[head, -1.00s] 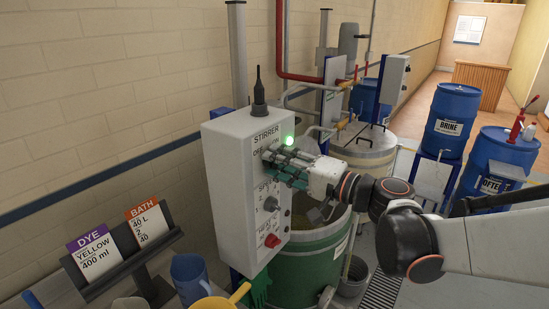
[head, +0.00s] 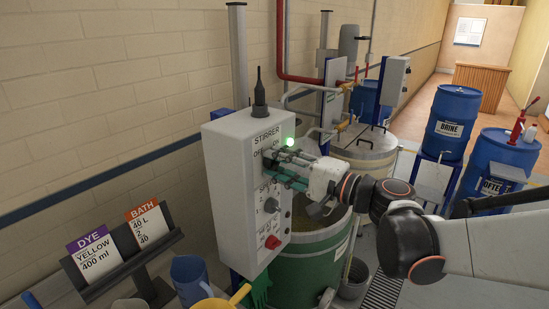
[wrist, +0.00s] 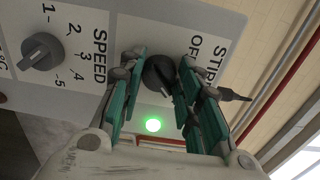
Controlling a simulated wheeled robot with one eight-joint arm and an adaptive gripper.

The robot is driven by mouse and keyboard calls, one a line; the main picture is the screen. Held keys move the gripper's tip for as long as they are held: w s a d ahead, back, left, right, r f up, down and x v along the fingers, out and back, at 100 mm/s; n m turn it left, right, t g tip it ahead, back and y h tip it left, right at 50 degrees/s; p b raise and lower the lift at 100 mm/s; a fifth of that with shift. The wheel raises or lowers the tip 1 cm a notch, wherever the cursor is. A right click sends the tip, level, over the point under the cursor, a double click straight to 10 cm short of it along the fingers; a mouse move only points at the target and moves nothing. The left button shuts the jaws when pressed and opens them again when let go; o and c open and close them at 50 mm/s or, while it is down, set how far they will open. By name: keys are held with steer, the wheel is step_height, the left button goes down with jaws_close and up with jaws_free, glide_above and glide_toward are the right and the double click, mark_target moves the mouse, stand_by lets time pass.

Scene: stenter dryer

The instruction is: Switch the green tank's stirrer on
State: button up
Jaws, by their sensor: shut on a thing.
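The grey stirrer control box (head: 225,185) stands at the green tank (head: 315,265), its label reading STIRRER with OFF and ON. My gripper (head: 272,162) is at the upper knob, below those labels. In the wrist view the black stirrer knob (wrist: 158,74) sits between the green-padded fingers of my gripper (wrist: 162,82), which is shut on it. The fingers hide part of the knob and its ON mark, so I cannot read its exact setting. A green lamp (head: 290,142) glows beside the knob; it also shows lit in the wrist view (wrist: 153,124).
The speed knob (head: 271,205) and a red knob (head: 271,241) are lower on the box. A card stand (head: 130,265), a blue jug (head: 188,278) and a yellow-handled vessel are at lower left. Blue drums (head: 452,118) stand at right.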

steer(key=o, duration=1)
steer(key=shift+o, duration=0.2)
steer(key=v, duration=0.7)
steer(key=shift+s+d, duration=0.2)
steer(key=shift+d, duration=0.05)
